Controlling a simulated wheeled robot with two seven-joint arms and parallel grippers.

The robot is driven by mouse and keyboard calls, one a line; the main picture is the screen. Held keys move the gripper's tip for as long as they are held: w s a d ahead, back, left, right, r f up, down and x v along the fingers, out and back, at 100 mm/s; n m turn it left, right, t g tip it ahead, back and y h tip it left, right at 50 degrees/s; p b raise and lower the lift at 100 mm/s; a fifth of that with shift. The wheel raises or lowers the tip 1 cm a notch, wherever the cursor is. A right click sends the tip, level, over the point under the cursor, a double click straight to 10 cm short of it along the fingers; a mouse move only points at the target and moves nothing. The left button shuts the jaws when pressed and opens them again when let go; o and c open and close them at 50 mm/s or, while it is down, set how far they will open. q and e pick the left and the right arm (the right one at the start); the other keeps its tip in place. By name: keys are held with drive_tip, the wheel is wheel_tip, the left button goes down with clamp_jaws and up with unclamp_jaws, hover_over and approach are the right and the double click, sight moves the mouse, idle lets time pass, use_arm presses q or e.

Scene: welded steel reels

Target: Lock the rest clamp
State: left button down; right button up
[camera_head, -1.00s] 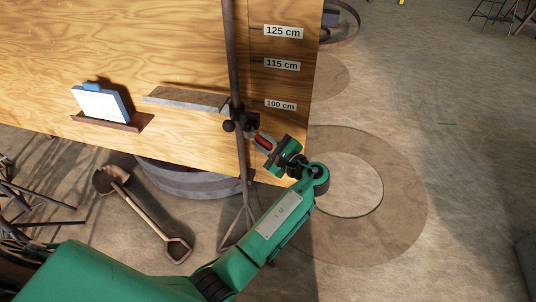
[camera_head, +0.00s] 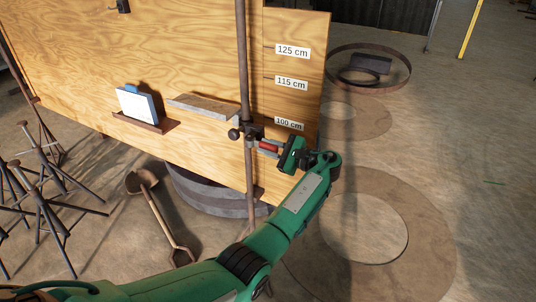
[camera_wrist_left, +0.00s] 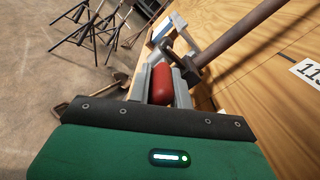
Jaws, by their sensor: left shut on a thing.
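The rest clamp (camera_head: 247,132) is a dark fitting with a round knob, on an upright brown steel post (camera_head: 244,70) in front of a plywood board. A grey flat rest bar (camera_head: 203,106) reaches left from it. My left gripper (camera_head: 271,147) is shut on the clamp's red handle (camera_head: 268,146), just right of the post. In the left wrist view the red handle (camera_wrist_left: 162,84) lies between the gripper's fingers, with the dark clamp (camera_wrist_left: 187,68) beyond it. The clamp's inner parts are too small to tell. My right gripper is not in view.
A small ledge (camera_head: 145,122) holds a clipboard. A shovel (camera_head: 160,215) and steel stands (camera_head: 45,195) are at the left. Floor at the right is mostly open.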

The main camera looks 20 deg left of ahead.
use_arm(q)
drive_tip(key=shift+f, duration=0.1)
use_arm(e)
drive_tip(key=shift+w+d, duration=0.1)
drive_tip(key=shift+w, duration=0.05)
use_arm(q)
drive_tip(key=c, duration=1.3)
unclamp_jaws()
drive_tip(key=shift+d, duration=0.15)
drive_tip(key=shift+d, duration=0.35)
drive_tip(key=shift+s+d+b, duration=0.2)
drive_tip(key=shift+d+b, duration=0.25)
drive_tip(key=shift+d, duration=1.7)
drive_tip(key=shift+s+d+b, duration=0.2)
drive_tip(key=shift+d+b, duration=0.3)
drive_tip(key=shift+d, duration=1.65)
drive_tip(key=shift+s+d+b, duration=0.2)
drive_tip(key=shift+d+b, duration=0.25)
drive_tip(key=shift+d, duration=1.7)
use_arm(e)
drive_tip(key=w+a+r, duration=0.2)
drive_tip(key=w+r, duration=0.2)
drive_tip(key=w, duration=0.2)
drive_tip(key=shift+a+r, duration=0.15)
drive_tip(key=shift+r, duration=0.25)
